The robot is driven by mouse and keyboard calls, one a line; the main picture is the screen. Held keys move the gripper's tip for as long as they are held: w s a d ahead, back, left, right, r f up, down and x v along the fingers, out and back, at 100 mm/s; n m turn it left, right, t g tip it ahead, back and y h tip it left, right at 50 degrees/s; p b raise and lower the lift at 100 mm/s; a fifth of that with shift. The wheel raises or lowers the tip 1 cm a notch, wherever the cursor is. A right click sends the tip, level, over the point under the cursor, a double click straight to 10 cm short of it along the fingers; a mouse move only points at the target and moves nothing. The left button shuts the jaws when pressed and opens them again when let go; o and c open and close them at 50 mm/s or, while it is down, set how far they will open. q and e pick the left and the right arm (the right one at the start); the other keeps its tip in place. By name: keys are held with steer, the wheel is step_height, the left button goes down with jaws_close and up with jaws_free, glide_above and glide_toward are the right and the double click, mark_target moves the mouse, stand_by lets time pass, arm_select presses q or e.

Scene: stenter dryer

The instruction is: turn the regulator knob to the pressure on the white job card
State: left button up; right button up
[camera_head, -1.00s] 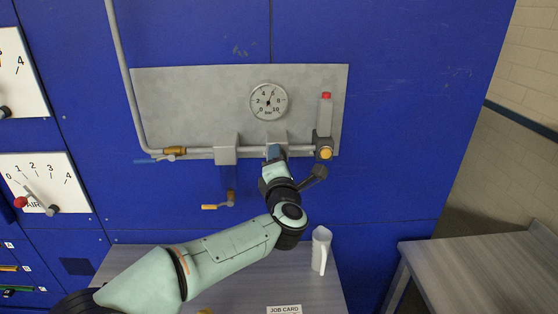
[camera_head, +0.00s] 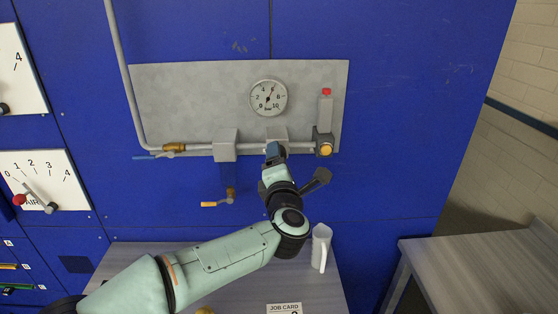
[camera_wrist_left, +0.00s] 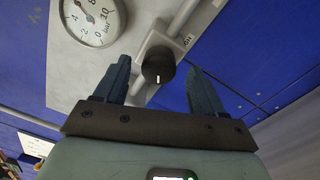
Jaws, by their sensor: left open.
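The black regulator knob (camera_wrist_left: 158,65) has a white mark and hangs under a grey block, between the two fingers in the left wrist view. My left gripper (camera_wrist_left: 162,82) is open around it; I cannot tell whether the fingers touch it. In the head view my left gripper (camera_head: 274,151) is at the pipe below the gauge and hides the knob. The round pressure gauge (camera_head: 268,98) is marked in bar, and its needle points up and slightly right, near 6. The white job card (camera_head: 284,308) lies on the bench; its number is cut off by the frame edge. My right gripper is not in view.
A yellow-capped valve (camera_head: 324,145) sits right of the gripper, under a red-topped unit (camera_head: 326,105). A white jug (camera_head: 321,247) stands on the bench (camera_head: 250,290). A second table (camera_head: 480,265) is at right.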

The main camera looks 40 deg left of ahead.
arm_select(q)
steer(key=b+v, duration=0.2)
steer(key=v, duration=0.9)
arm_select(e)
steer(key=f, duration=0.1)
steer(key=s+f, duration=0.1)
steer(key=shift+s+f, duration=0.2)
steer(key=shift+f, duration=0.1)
arm_select(q)
steer(key=shift+f, duration=0.1)
